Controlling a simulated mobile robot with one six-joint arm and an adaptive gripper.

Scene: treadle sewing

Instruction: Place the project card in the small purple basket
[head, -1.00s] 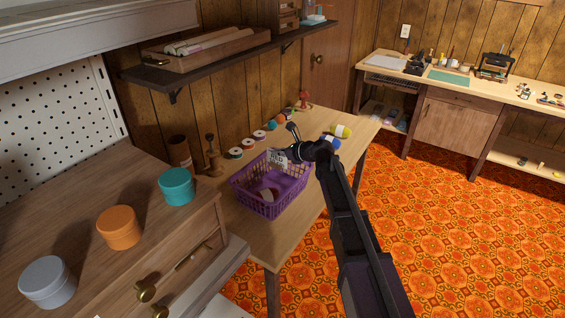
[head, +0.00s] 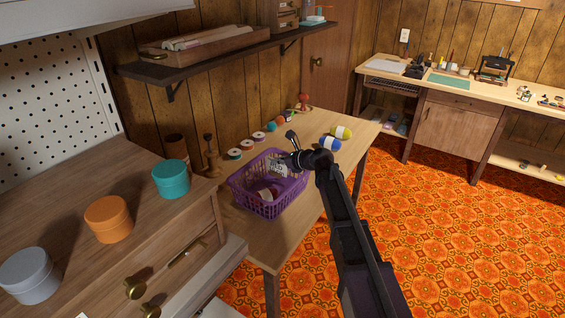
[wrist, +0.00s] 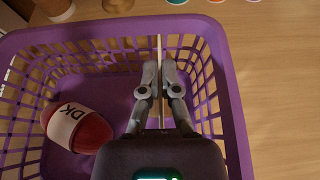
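The purple basket (head: 265,207) stands on the light wooden table, and its lattice wall (wrist: 235,110) surrounds my gripper in the wrist view. My gripper (wrist: 160,75) is shut on the project card, a thin pale sheet (wrist: 159,50) seen edge-on and upright between the fingers. In the head view, the card (head: 278,170) shows as a pale printed piece below my gripper (head: 284,160), inside the basket's outline. Whether its lower edge touches the basket floor is hidden. A red yarn ball with a white DK label (wrist: 80,128) lies in the basket, left of the card.
Several thread spools (head: 258,137) line the table behind the basket. Yellow yarn (head: 341,132) and blue yarn (head: 330,143) lie to its right. A wooden stand (head: 211,158) is at its left. A cabinet with teal (head: 171,180), orange and grey tins stands nearer.

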